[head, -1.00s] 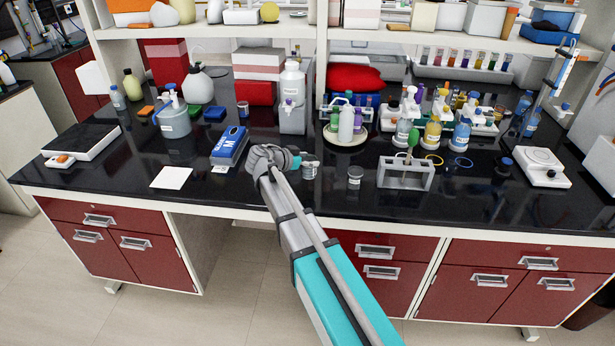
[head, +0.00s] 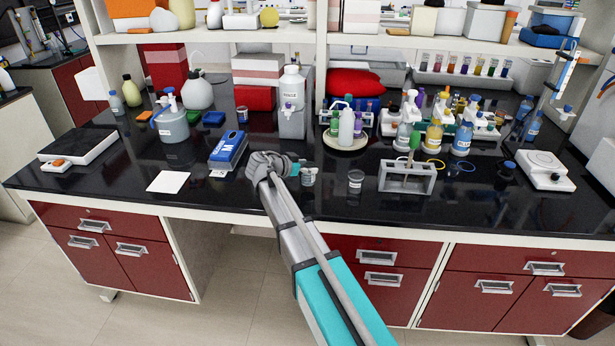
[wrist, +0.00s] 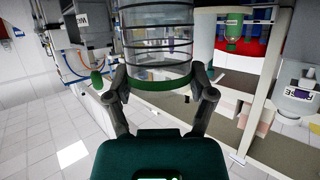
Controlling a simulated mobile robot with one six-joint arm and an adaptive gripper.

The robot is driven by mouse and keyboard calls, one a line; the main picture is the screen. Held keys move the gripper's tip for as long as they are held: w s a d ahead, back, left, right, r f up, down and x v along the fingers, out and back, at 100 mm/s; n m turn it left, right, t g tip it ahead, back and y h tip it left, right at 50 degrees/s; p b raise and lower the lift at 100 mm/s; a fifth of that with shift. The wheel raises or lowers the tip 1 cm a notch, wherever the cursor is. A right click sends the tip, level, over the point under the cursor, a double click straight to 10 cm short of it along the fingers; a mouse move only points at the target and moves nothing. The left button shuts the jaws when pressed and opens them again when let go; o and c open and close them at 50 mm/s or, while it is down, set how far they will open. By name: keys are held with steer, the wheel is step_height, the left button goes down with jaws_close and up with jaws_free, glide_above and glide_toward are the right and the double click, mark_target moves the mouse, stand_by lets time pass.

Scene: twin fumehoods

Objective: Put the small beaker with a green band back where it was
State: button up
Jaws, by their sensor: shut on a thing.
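The small clear beaker (wrist: 158,50) with dark lines and a green band fills the top middle of the wrist view. The green band (wrist: 158,84) is on the part nearest my gripper's palm. My gripper (wrist: 160,88) is shut on it, with a finger on each side. In the head view the beaker (head: 308,177) shows small at the tip of my gripper (head: 298,169), over the front half of the black bench. Whether it touches the bench top cannot be told.
A blue box (head: 228,147) and a white sheet (head: 168,182) lie left. A plate (head: 345,141) with bottles and a white container (head: 292,118) stand behind.

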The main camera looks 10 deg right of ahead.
steer(key=shift+f+b, duration=1)
steer(key=shift+f, duration=0.35)
steer(key=shift+f, duration=0.1)
steer(key=o, duration=1.2)
steer(key=shift+r, duration=0.25)
steer(key=shift+s+a+r+p, duration=0.15)
steer(key=shift+s+a+p, duration=0.1)
steer(key=shift+a+p, duration=0.1)
steer(key=p+v, duration=0.4)
steer(key=v, duration=0.7)
